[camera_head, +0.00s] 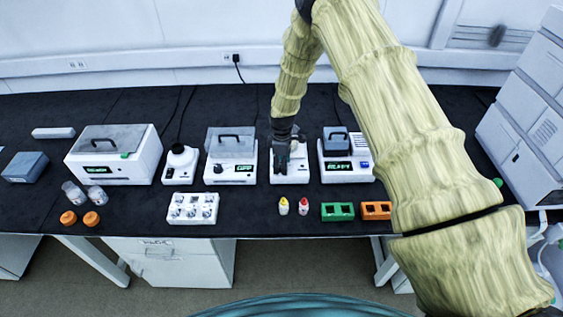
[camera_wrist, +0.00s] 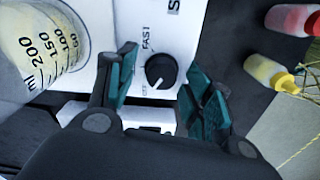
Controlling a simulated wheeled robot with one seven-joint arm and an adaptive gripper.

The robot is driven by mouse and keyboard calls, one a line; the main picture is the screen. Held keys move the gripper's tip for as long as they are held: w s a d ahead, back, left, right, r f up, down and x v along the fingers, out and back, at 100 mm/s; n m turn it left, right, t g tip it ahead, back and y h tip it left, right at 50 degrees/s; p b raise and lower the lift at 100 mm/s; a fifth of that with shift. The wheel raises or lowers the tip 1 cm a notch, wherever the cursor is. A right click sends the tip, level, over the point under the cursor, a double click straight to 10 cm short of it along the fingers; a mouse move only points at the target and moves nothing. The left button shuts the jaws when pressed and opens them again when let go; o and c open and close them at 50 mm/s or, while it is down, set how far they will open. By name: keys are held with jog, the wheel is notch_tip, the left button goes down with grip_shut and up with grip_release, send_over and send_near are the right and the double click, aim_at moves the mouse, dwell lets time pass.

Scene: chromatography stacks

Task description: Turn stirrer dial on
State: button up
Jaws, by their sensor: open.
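The stirrer (camera_head: 290,172) is a white box on the dark bench, mostly hidden behind my gripper in the head view. Its front panel (camera_wrist: 172,28) shows in the wrist view with the words "FAST" and "OFF". The black stirrer dial (camera_wrist: 160,70) has a white pointer line that points toward the "OFF" mark. My gripper (camera_wrist: 160,88) is open, with its teal finger pads on either side of the dial and apart from it. In the head view my gripper (camera_head: 283,155) is at the stirrer's front.
A graduated beaker (camera_wrist: 42,48) stands beside the left finger in the wrist view. Yellow (camera_head: 283,206) and red-capped (camera_head: 303,206) bottles stand in front of the stirrer. White devices stand close on both sides: a lidded bath (camera_head: 230,172) at left and a unit (camera_head: 345,172) at right.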

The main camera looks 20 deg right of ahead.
jog(key=shift+s, duration=0.1)
jog(key=c, duration=1)
